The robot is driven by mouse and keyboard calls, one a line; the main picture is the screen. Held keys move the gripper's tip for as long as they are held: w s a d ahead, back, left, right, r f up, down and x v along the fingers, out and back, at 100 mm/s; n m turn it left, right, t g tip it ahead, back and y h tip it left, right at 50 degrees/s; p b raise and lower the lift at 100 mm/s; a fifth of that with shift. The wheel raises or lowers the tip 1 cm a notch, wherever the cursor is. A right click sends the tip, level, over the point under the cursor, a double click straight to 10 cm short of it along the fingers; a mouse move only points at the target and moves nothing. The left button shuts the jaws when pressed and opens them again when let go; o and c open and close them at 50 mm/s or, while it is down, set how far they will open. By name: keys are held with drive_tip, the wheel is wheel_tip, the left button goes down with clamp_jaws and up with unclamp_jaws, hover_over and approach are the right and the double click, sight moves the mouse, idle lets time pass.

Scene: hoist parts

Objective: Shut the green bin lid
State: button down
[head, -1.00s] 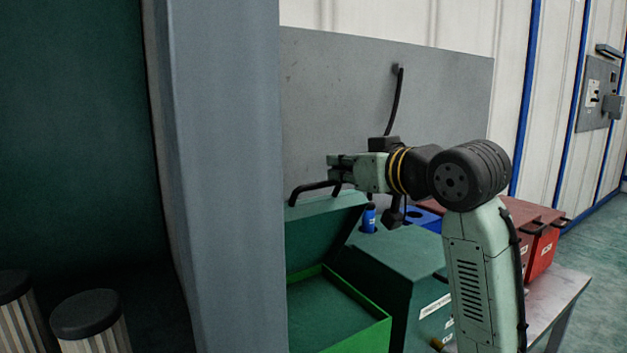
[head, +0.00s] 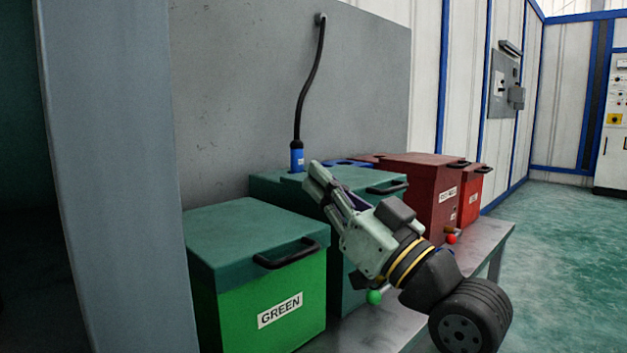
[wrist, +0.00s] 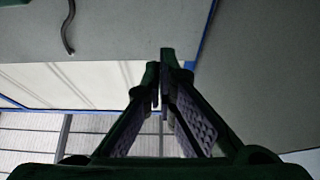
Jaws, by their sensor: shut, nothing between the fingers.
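The green bin (head: 263,298) stands on the bench at the left, with a label reading GREEN on its front. Its dark green lid (head: 245,234) lies flat on top, shut, with a black handle (head: 284,254) at the front edge. My gripper (head: 313,172) is shut and empty, to the right of the lid and above it in the head view, apart from the handle. In the wrist view my fingers (wrist: 160,65) meet at their tips with nothing between them. The bin does not show in the wrist view.
A dark green box (head: 265,183) stands just behind my gripper, with a blue plug and cable (head: 297,158) on top. Red bins (head: 425,180) stand farther right on the grey bench (head: 483,235). A grey post (head: 110,180) is at the left. Open floor lies right.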

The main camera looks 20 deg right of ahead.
drive_tip(key=shift+s+d+f+b, duration=0.15)
drive_tip(key=shift+f+b, duration=0.15)
drive_tip(key=shift+f, duration=0.35)
drive_tip(key=s+d, duration=0.5)
drive_tip(key=s, duration=0.7)
drive_tip(key=shift+f, duration=0.15)
